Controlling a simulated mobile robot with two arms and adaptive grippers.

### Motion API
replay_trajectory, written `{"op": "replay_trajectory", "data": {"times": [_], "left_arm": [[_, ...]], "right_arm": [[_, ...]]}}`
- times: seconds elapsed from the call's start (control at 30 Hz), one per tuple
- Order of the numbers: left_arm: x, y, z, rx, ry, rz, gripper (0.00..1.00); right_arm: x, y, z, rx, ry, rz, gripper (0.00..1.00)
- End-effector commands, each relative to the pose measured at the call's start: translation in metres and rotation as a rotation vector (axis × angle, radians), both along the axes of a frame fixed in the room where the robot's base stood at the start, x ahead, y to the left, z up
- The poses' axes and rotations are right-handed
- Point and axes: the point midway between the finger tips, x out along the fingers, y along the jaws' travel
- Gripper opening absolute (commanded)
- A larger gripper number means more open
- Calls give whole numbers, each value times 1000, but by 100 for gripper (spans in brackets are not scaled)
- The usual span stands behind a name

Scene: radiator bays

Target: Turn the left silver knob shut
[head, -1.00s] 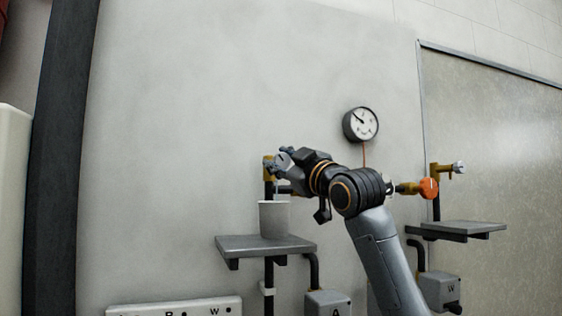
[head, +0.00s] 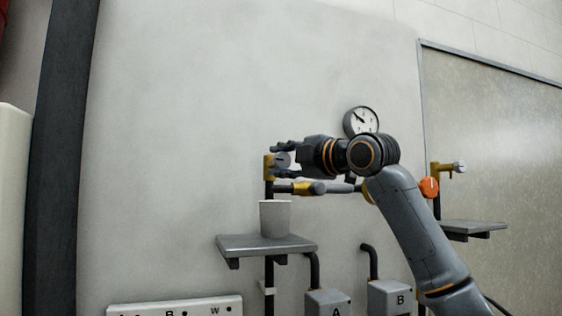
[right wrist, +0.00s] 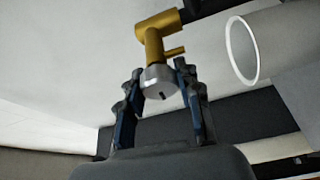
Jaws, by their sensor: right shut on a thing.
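The left silver knob (head: 283,160) sits on a brass valve (head: 268,168) at the top of a dark pipe on the grey wall. My right gripper (head: 287,158) reaches it from the right and is shut on it. In the right wrist view the knob (right wrist: 160,84) lies between the two fingers, its round face with a dark slot towards the camera. The brass valve body (right wrist: 153,42) rises behind it. My left gripper is in neither view.
A white cup (head: 275,219) stands on a grey shelf (head: 240,243) just below the valve. A gauge (head: 361,120) hangs behind my right arm. To the right are an orange knob (head: 429,188), another silver knob (head: 459,166) and a second shelf (head: 472,226).

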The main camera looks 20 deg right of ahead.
Motion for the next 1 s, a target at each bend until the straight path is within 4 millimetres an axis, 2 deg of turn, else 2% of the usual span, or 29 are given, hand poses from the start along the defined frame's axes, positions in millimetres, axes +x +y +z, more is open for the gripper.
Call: {"op": "replay_trajectory", "data": {"times": [0.3, 0.77, 0.8, 0.9, 1.0], "left_arm": [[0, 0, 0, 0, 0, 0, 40], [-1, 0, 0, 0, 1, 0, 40], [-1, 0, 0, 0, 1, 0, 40], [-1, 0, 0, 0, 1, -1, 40], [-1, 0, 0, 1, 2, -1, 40]], "right_arm": [[0, 1, -1, -95, -1, 0, 3], [1, 1, -3, -108, 0, 1, 3], [1, 1, -3, -108, 0, 1, 40], [1, 1, -2, -108, 0, 0, 57], [0, 1, -2, -106, -1, 0, 57]]}}
